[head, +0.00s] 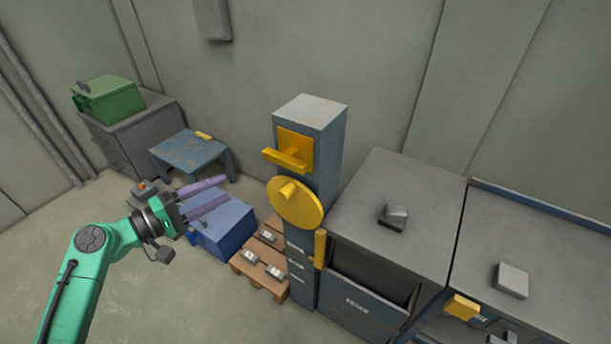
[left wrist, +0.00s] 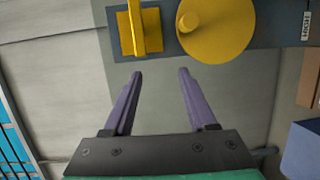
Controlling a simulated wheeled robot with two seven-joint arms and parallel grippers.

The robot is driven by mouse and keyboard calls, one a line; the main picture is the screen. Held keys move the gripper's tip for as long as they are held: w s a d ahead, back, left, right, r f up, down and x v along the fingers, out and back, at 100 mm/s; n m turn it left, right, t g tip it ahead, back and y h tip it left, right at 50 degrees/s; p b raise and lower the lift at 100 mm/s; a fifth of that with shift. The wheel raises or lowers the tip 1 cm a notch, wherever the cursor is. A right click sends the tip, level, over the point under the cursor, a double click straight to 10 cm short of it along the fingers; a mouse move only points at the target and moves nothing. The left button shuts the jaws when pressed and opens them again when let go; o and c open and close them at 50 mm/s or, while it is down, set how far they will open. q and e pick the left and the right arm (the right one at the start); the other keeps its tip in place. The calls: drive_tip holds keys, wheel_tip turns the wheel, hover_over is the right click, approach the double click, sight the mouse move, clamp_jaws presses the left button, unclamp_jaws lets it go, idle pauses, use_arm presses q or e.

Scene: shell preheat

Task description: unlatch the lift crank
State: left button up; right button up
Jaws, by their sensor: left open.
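The lift column (head: 311,122) is a tall blue-grey post standing left of the grey cabinet. On its front is a yellow plate with a yellow latch handle (head: 286,160), and below that a round yellow crank disc (head: 295,203) with a peg. In the left wrist view the latch handle (left wrist: 137,27) and the crank disc (left wrist: 216,28) show at the top, beyond the fingertips. My left gripper (head: 225,190), with purple fingers, is open and empty, left of the column and apart from it. It also shows in the left wrist view (left wrist: 160,75). My right gripper is not in view.
A grey cabinet (head: 390,210) with a small block on top adjoins the column on the right. A blue box (head: 222,232) and a wooden pallet (head: 262,278) with small blocks sit on the floor near the column's base. A small blue table (head: 185,150) stands behind left.

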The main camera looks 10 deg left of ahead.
sight(279, 161)
use_arm(q)
drive_tip(key=s+d+r+m+g+h, duration=0.1)
drive_tip(key=d+r+h, duration=0.1)
drive_tip(key=d+r, duration=0.2)
drive_tip(key=p+x, duration=0.1)
drive_tip(key=x, duration=0.3)
drive_tip(key=p+x, duration=0.2)
drive_tip(key=x, duration=0.2)
drive_tip(key=p+x, duration=0.2)
drive_tip(key=x, duration=0.3)
drive_tip(key=shift+w+a+f, duration=0.3)
drive_tip(key=shift+a, duration=0.05)
drive_tip(key=shift+w+d+f, duration=0.15)
drive_tip(key=shift+w+d, duration=0.15)
clamp_jaws()
